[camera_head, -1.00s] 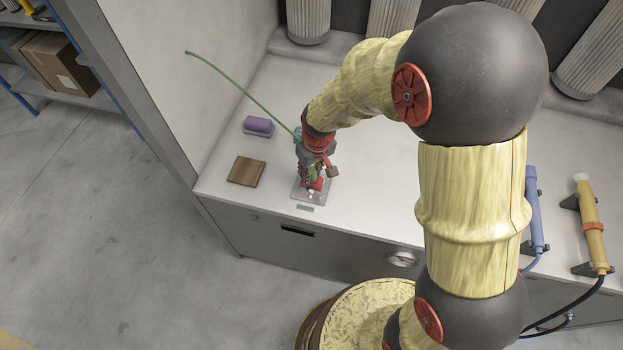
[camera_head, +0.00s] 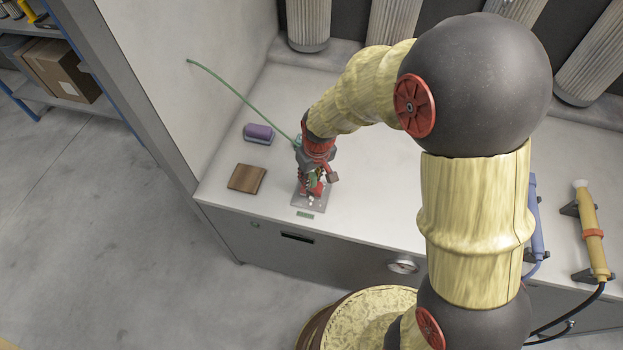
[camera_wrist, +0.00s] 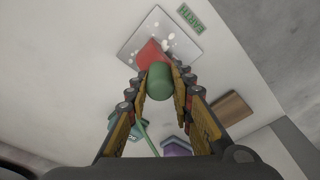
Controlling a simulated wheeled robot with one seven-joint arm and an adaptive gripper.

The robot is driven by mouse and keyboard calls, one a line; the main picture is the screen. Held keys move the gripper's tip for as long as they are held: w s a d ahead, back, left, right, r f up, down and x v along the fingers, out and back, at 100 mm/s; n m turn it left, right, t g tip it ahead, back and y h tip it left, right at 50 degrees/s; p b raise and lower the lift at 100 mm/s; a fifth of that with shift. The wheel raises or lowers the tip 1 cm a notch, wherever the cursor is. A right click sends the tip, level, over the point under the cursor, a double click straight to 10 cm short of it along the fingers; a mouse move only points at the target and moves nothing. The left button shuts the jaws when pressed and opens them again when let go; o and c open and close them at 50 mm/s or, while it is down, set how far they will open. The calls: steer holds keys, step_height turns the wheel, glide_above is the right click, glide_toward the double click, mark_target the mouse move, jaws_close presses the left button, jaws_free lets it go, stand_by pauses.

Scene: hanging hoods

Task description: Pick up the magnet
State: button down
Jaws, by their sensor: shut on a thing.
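The magnet appears to be the red piece (camera_wrist: 148,54) with a green cylindrical grip (camera_wrist: 160,80), in the wrist view. My gripper (camera_wrist: 159,77) is shut with a finger on each side of the green grip. The red piece is beyond the grip, over a grey metal plate (camera_wrist: 192,44) with white spots. I cannot tell whether it touches the plate. In the head view my gripper (camera_head: 313,182) points down over the plate (camera_head: 302,206) near the bench's front edge and hides most of the magnet.
A green EARTH label (camera_wrist: 190,14) lies by the plate. A brown wooden block (camera_head: 246,178) and a purple block (camera_head: 259,131) lie left of my gripper. A green cable (camera_head: 230,87) runs from the wall towards my gripper.

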step_height(320, 180, up, 3)
steer(key=shift+w+f+p, duration=0.1)
steer(key=shift+p, duration=0.4)
steer(key=s+d+r+p, duration=0.3)
steer(key=s+d+r, duration=0.5)
steer(key=d, duration=0.3)
steer(key=shift+s+r, duration=0.35)
steer(key=shift+r, duration=0.4)
